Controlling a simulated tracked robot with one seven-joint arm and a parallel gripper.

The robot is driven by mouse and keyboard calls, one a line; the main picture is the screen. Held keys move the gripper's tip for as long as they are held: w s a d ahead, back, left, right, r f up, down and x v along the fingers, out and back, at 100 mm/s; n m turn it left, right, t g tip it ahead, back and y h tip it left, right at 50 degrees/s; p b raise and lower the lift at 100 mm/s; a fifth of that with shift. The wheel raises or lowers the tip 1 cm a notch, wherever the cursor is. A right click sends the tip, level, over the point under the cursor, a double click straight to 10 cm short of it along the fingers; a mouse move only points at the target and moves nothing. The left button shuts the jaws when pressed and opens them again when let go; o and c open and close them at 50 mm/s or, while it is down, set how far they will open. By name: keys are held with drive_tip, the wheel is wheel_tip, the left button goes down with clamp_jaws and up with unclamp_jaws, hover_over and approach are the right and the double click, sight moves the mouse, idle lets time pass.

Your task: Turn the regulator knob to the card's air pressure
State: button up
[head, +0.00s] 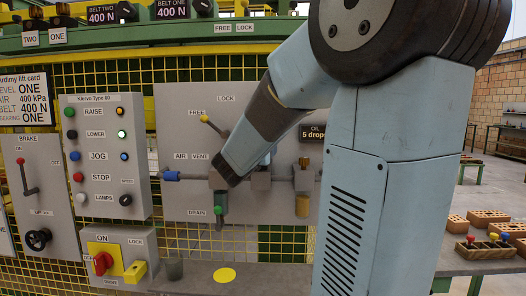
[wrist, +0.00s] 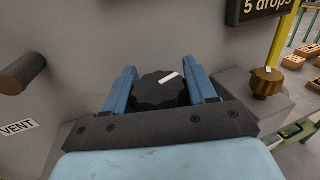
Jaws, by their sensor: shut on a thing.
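The card (head: 25,98) at the left of the head view reads AIR 400 kPa. The black, ridged regulator knob (wrist: 153,92) is in the middle of the wrist view. Its white pointer mark slants toward the upper right. My gripper (wrist: 163,74) has its two blue fingers on either side of the knob, shut on it. In the head view my arm reaches down to the air line on the grey panel (head: 180,110) and covers the knob. I see no pressure gauge reading in either view.
A brass knob (wrist: 267,82) and the oil sign (wrist: 268,8) are to the right of my gripper. A dark round handle (wrist: 22,70) is at the left by the VENT label. The green-ended drain (head: 220,210) hangs below. The button box (head: 105,155) stands left.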

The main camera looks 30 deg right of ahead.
drive_tip(key=shift+w+r, duration=0.1)
idle(0.3)
drive_tip(key=o, duration=0.9)
drive_tip(key=shift+o, duration=0.2)
drive_tip(key=shift+a, duration=0.1)
drive_tip(key=v, duration=1.3)
drive_tip(key=shift+s+a, duration=0.15)
drive_tip(key=shift+s, duration=0.1)
